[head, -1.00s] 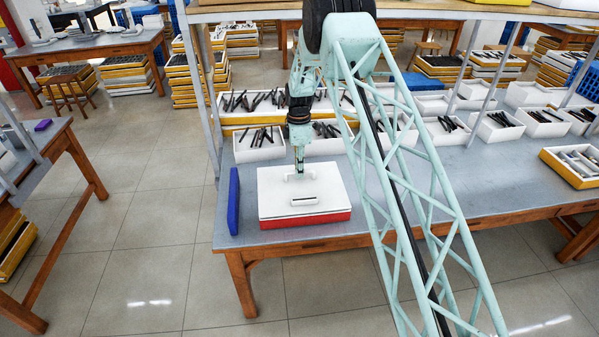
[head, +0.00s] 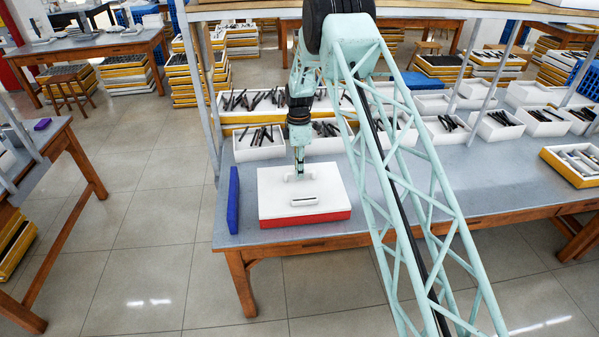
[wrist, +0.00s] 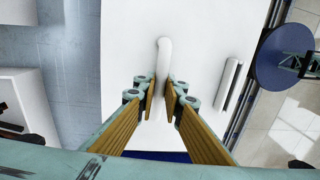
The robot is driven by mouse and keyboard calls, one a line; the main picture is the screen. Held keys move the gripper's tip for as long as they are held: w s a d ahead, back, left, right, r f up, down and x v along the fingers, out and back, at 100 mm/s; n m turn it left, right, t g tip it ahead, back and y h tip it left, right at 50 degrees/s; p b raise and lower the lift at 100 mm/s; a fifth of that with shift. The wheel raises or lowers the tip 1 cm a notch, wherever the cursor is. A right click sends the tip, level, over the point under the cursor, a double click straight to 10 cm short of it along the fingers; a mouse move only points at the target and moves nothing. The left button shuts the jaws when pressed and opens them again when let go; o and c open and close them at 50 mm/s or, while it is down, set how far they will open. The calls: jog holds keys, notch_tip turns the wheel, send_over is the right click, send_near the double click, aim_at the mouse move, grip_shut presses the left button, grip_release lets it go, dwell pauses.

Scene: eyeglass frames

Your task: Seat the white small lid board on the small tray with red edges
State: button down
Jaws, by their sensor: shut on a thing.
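The white small lid board (head: 275,190) lies flat over the small tray with red edges (head: 318,218), at the left part of the grey table. The tray's red front side shows below the lid; its inside is hidden. I cannot tell whether the lid's rim is fully down all round. My gripper (head: 299,175) is above the lid's rear half, pointing down. In the wrist view its two fingers (wrist: 160,90) are shut on one raised white handle (wrist: 164,55) of the lid. A second handle (wrist: 229,78) is free, nearer the table's front edge.
A blue upright board (head: 233,200) stands just left of the tray. White bins with dark eyeglass parts (head: 258,143) stand close behind. The table's front edge (head: 290,243) is close in front. Bare table (head: 440,185) lies to the right, beyond my arm.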

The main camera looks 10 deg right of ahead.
jog(key=shift+f, duration=0.25)
dwell(0.5)
jog(key=c, duration=2.6)
grip_release()
jog(key=shift+c, duration=0.2)
jog(key=r, duration=1)
jog(key=shift+w+r, duration=0.25)
jog(key=shift+w, duration=0.1)
jog(key=shift+r, duration=0.75)
